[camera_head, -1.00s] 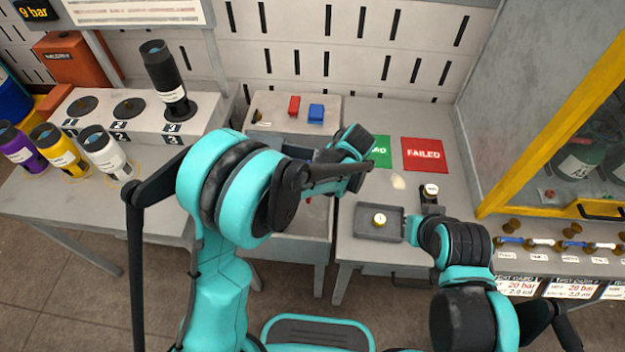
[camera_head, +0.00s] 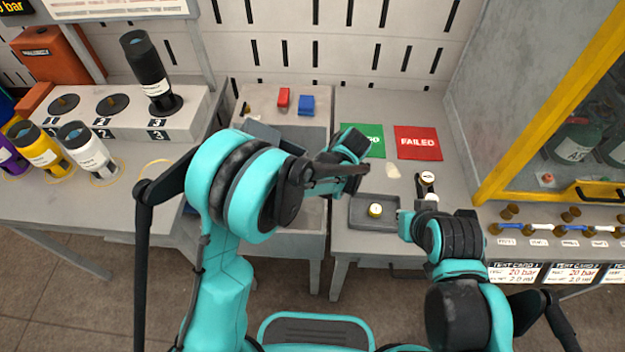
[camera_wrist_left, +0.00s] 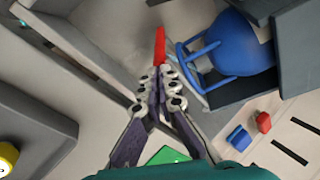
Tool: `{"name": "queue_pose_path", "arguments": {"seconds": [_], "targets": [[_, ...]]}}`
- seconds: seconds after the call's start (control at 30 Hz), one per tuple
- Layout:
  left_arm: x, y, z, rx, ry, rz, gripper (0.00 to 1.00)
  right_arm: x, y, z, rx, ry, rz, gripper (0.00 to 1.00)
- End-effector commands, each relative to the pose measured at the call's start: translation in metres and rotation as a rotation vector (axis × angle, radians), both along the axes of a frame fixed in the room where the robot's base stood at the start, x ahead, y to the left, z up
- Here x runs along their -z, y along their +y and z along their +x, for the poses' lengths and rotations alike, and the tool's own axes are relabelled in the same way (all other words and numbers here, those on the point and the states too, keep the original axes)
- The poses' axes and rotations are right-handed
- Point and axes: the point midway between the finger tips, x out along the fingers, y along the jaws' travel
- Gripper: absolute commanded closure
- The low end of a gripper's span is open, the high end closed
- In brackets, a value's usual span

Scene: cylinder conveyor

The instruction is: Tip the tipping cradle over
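The tipping cradle, as far as I can make it out, is the grey box-like holder (camera_wrist_left: 295,50) around a blue cylinder (camera_wrist_left: 235,45) at the upper right of the left wrist view. In the head view a grey plate of it (camera_head: 262,135) shows behind my left arm, which hides most of it. My left gripper (camera_wrist_left: 164,75) has its fingers drawn together, with the tips at a red bar (camera_wrist_left: 160,45) beside the cradle. I cannot tell whether they grip the bar. My right arm's wrist (camera_head: 440,235) is by the grey tray; its fingers are hidden.
The grey tray (camera_head: 357,222) holds a small yellow-rimmed round piece (camera_head: 375,210). Red (camera_head: 283,97) and blue (camera_head: 307,104) blocks sit behind the cradle. Green (camera_head: 365,140) and red FAILED (camera_head: 418,143) mats lie to the right. Several bottles stand on the left.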

Motion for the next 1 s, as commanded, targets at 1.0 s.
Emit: {"name": "queue_pose_path", "arguments": {"seconds": [1.0], "targets": [[-0.037, 0.007, 0.012, -0.003, 0.0, 0.0, 1.0, -0.026, 0.0, 0.0, 0.0, 0.0, 0.0, 1.0]]}}
